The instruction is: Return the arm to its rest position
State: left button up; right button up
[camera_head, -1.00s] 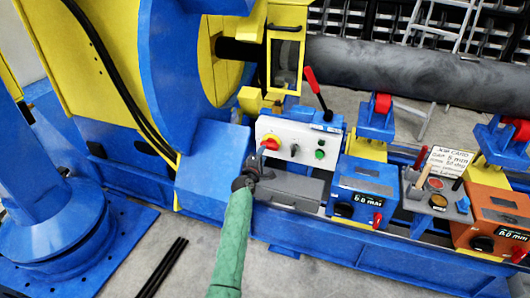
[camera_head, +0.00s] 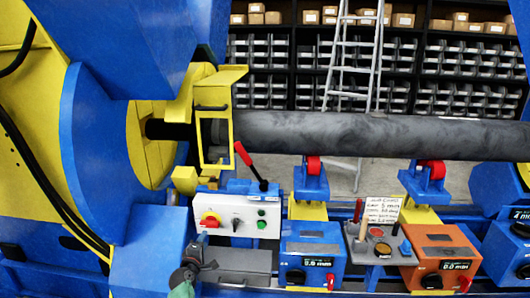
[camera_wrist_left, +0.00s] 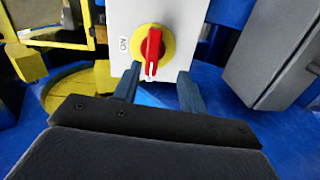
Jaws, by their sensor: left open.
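My left gripper (camera_head: 203,264) is low at the left in the head view, in front of the blue machine and below the white control box (camera_head: 241,213). In the left wrist view its two blue-grey fingers (camera_wrist_left: 158,88) stand apart with nothing held between them. The red rotary switch on a yellow disc (camera_head: 210,219) sits at the left of the control box's front. It also shows in the left wrist view (camera_wrist_left: 152,45), beyond the fingertips and apart from them. Most of my left arm is outside the head view. My right gripper is not seen.
A red-handled lever (camera_head: 249,164) rises behind the control box. A blue box with a display (camera_head: 312,246) and an orange one (camera_head: 438,252) stand to the right. A dark pipe (camera_head: 370,135) runs across behind, with a ladder (camera_head: 352,60) and shelves beyond.

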pick_arm(q)
jog(key=s+d+r+m+g+h, duration=0.1)
jog(key=s+d+m+g, duration=0.35)
jog(key=s+m, duration=0.35)
jog(key=s+d+r+m+g+h, duration=0.1)
jog(key=s+d+m+g, duration=0.35)
jog(key=s+m, duration=0.3)
jog(key=s+d+f+m+g, duration=0.1)
jog(key=s+f, duration=0.3)
jog(key=s, duration=1)
jog(key=s+d+f+g+y, duration=0.1)
jog(key=s+f+g, duration=0.2)
jog(key=s, duration=1)
jog(key=s+d+f+m+g+y, duration=0.1)
jog(key=s+f+g, duration=0.2)
jog(key=s, duration=1.1)
notch_tip(320, 180, down, 3)
jog(key=shift+s+r+m, duration=0.2)
jog(key=shift+s+m, duration=0.15)
jog(key=shift+d, duration=0.1)
